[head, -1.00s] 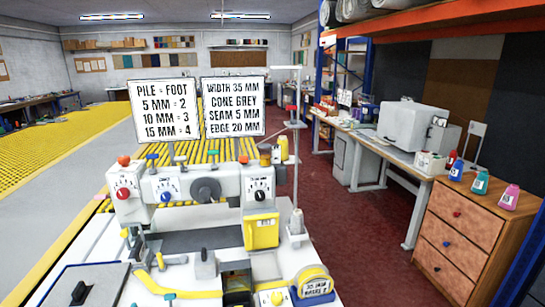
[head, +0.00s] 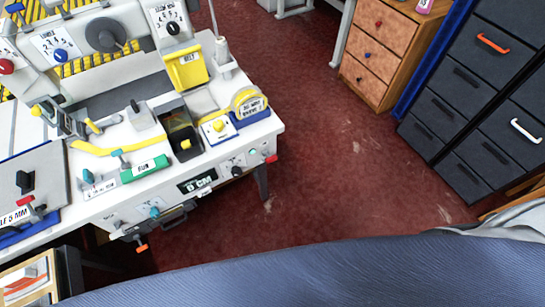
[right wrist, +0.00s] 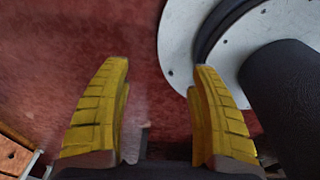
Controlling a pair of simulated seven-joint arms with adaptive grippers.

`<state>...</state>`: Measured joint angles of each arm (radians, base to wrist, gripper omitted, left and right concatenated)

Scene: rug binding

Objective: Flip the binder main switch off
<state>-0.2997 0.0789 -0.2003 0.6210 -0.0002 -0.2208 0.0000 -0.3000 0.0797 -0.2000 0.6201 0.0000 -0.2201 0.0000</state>
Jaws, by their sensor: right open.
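The white binding machine (head: 130,198) fills the left of the head view. Its top has a green RUN label (head: 144,169) beside a small teal-handled lever (head: 120,158), and another teal lever (head: 88,177) stands to the left. Its front face carries a red-tipped knob (head: 270,158), a black knob (head: 237,171), a teal knob (head: 154,211) and an orange-tipped handle (head: 141,248) below. I cannot tell which control is the main switch. My right gripper (right wrist: 160,75) is open and empty over red floor in the right wrist view. My left gripper is not in view.
A yellow tape measure (head: 249,104) and a yellow button box (head: 217,128) sit near the machine's right corner. A wooden drawer unit (head: 380,50) and dark drawers (head: 470,115) stand at the right. The red floor (head: 320,150) between is clear.

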